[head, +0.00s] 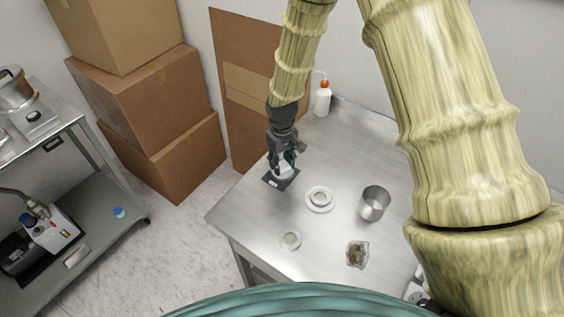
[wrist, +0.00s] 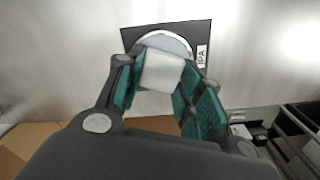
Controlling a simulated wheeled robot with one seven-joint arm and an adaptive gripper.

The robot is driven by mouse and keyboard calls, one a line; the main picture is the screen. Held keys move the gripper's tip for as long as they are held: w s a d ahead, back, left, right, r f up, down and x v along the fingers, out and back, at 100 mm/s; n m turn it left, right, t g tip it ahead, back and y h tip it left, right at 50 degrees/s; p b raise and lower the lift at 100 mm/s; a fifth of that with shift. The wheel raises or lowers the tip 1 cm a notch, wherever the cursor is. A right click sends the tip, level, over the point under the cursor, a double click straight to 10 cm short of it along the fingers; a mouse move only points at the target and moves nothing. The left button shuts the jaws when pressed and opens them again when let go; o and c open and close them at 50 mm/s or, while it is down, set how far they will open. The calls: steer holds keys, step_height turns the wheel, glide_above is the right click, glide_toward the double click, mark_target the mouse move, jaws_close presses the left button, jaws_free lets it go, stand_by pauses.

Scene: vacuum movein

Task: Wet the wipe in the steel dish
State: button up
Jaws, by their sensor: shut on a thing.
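My gripper (head: 286,162) is over the far left part of the steel table. In the wrist view its teal-padded fingers (wrist: 160,82) are shut on a white folded wipe (wrist: 162,70). Behind the wipe is the pale round steel dish (wrist: 163,40), partly hidden by the wipe and fingers. The dish sits on a black mat (wrist: 200,32) with a white label that seems to read IPA. The mat (head: 280,184) also shows under my gripper in the head view. I cannot tell whether the wipe touches the dish or its liquid.
On the table (head: 330,150) are a white round dish (head: 319,206), a metal beaker (head: 375,204), a small clear dish (head: 290,240), a bag of brown bits (head: 357,254) and a red-capped wash bottle (head: 322,100). Cardboard boxes (head: 150,100) and a grey cart (head: 90,215) stand left.

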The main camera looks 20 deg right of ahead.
mark_target(282, 164)
steer(key=shift+r+p, duration=1.95)
steer(key=shift+r, duration=1.2)
